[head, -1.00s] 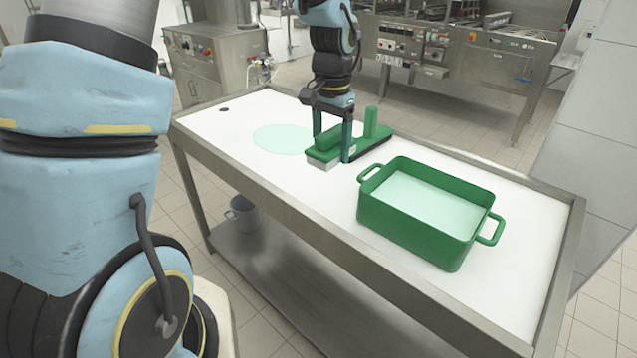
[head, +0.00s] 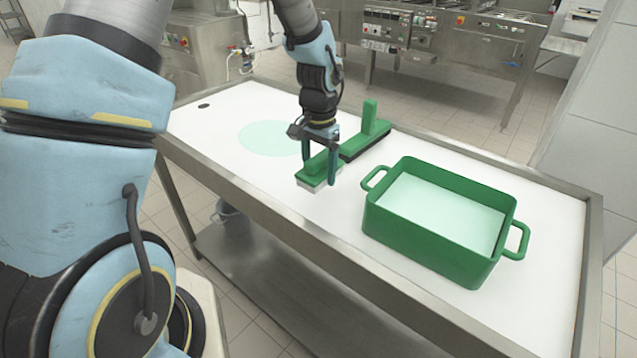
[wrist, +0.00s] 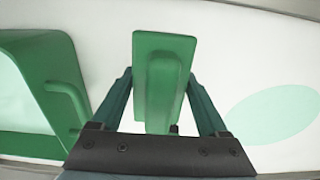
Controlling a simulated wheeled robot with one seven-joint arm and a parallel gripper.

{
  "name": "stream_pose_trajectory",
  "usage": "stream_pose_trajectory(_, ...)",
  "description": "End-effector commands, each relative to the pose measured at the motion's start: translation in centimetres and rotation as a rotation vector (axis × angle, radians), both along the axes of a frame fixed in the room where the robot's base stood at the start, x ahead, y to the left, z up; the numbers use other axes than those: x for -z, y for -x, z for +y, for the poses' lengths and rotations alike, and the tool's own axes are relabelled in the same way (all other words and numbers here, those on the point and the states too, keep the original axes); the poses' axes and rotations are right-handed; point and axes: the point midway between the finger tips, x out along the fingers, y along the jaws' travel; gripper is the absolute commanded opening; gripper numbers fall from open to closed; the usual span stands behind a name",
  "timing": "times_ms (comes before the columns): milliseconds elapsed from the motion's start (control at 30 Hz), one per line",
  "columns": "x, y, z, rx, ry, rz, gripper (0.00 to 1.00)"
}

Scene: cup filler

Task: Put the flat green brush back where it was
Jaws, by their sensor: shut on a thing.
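My gripper (head: 320,165) is shut on the flat green brush (head: 318,172), with one finger on each side of its raised grip. The brush has a green top and pale bristles underneath. In the wrist view the brush (wrist: 181,52) lies between my two fingers (wrist: 160,105), its long side running away from the palm. It is over the front half of the white table; whether its bristles touch the surface I cannot tell. A pale green oval mark (head: 265,138) is on the table to the left of and behind the brush.
A second green brush with an upright handle (head: 369,120) and dark bristles stands just behind and right of my gripper. A green two-handled tub (head: 425,245) with pale contents stands to the right. A small black disc (head: 204,105) is at the far left. The table has a raised metal rim (head: 300,251).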

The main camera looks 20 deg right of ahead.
Motion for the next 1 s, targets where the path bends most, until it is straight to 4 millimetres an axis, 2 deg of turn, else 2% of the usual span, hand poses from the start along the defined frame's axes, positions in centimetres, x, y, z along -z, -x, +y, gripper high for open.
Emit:
stream_pose_trajectory(400,4.6,0.0,0.0,0.0,-0.001,0.0,0.25)
stream_pose_trajectory(833,5.4,0.0,0.0,0.0,0.0,0.0,0.25)
stream_pose_trajectory(867,5.2,0.0,0.0,0.0,0.0,0.0,0.8)
stream_pose_trajectory(1000,5.2,0.0,0.0,0.0,0.0,0.0,0.96)
